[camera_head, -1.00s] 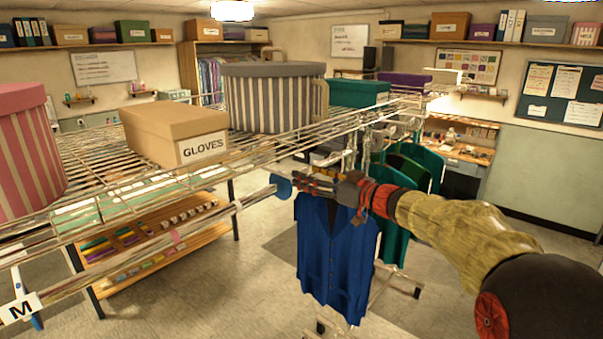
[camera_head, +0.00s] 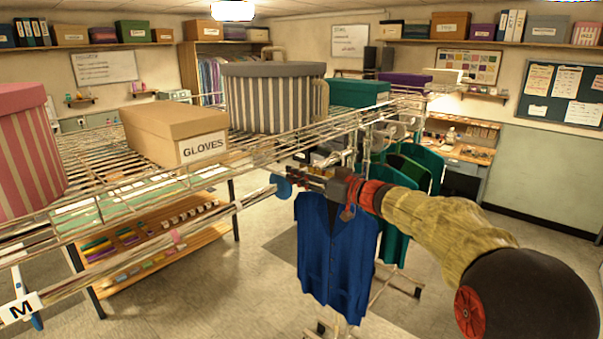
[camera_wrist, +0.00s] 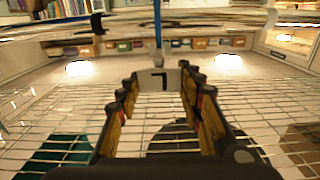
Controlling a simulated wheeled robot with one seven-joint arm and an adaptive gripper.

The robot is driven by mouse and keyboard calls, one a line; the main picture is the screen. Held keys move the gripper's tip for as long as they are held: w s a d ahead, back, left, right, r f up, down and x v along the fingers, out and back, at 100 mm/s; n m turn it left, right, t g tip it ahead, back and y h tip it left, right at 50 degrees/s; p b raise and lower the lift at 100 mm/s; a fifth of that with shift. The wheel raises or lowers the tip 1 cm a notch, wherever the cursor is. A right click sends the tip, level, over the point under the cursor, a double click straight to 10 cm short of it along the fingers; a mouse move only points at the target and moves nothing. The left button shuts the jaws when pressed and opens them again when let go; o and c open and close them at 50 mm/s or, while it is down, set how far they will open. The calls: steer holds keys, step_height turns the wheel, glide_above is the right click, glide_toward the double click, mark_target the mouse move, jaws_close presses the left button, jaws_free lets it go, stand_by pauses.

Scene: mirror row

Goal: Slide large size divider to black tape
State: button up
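The large size divider (camera_wrist: 158,78) shows in the wrist view as a pale tag with a dark letter, which looks upside down, and a thin blue stem. My gripper (camera_wrist: 159,74) has its fingertips closed in at the two side edges of this tag, seemingly touching it. In the head view my gripper (camera_head: 293,176) is by the far end of the long rail (camera_head: 225,213), beside a blue disc (camera_head: 281,187). A dark band (camera_wrist: 97,22) crosses a pale rail in the wrist view. I cannot tell whether it is the black tape.
A divider marked M (camera_head: 20,307) hangs at the near left, and a pink band (camera_head: 178,237) is on the rail. A wire shelf (camera_head: 100,205) above holds a GLOVES box (camera_head: 175,132) and round boxes. A blue vest (camera_head: 335,258) hangs below my gripper.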

jaws_close()
stand_by(0.4)
steer(key=w+d+p, duration=0.5)
steer(key=w+p, duration=0.2)
steer(key=p, duration=0.1)
steer(key=shift+d, duration=0.25)
steer(key=o, duration=0.6)
jaws_free()
steer(key=shift+d, duration=0.1)
